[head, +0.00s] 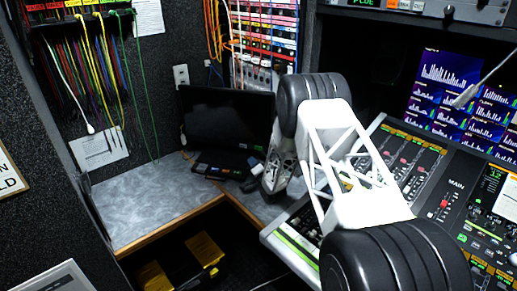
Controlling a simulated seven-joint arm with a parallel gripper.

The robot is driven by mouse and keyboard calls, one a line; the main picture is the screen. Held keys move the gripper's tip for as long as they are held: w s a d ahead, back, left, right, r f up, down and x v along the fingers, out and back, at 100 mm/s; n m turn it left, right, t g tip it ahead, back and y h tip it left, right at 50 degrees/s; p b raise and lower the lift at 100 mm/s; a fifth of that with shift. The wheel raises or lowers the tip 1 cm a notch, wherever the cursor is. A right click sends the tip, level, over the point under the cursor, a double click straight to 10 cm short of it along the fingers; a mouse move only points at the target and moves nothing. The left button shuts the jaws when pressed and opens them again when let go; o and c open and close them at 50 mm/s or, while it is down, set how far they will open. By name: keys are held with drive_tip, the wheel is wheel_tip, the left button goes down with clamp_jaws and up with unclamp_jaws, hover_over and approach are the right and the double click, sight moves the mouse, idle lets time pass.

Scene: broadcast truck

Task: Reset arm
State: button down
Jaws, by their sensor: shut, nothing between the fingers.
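My arm rises from the lower right on a large black joint, with a white lattice link leading up to a second black joint. From there it reaches down behind that link to my gripper (268,186), small and partly hidden in this view. The gripper is shut and holds nothing. It is over or near the right part of the grey desk (150,205), beside the laptop. I cannot tell whether it touches the desk.
A dark laptop or screen with keyboard (225,125) stands at the desk's back corner. A mixing console (440,190) fills the right side, with a blue meter screen (455,95) behind. Patch cables (90,75) hang at left. Yellow-topped dark boxes (205,248) sit below. The desk's left part is clear.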

drive_tip(key=s+d+r+g+h, duration=0.1)
drive_tip(key=d+r+h, duration=0.15)
drive_tip(key=r, duration=0.35)
drive_tip(key=s+d+r+h, duration=0.1)
drive_tip(key=d+r, duration=0.2)
drive_tip(key=r, duration=0.2)
drive_tip(key=s+d+r+g+h, duration=0.1)
drive_tip(key=s+d+r+h, duration=0.15)
drive_tip(key=r, duration=0.35)
drive_tip(key=s+d+r+n+g+h, duration=0.1)
drive_tip(key=s+d+r+g+h, duration=0.25)
drive_tip(key=s+d+r, duration=0.8)
drive_tip(key=s+d+r+n+g+h, duration=0.1)
drive_tip(key=s+d+r+g, duration=0.15)
drive_tip(key=s, duration=0.95)
drive_tip(key=s+d+r+n+g+h, duration=0.1)
drive_tip(key=s+d+r, duration=0.25)
drive_tip(key=s, duration=0.85)
drive_tip(key=s+d+n+g, duration=0.1)
drive_tip(key=s+g, duration=0.4)
drive_tip(key=s, duration=2.1)
drive_tip(key=shift+s+d+f+n, duration=0.2)
drive_tip(key=shift+s+d+n, duration=0.1)
drive_tip(key=shift+d, duration=0.4)
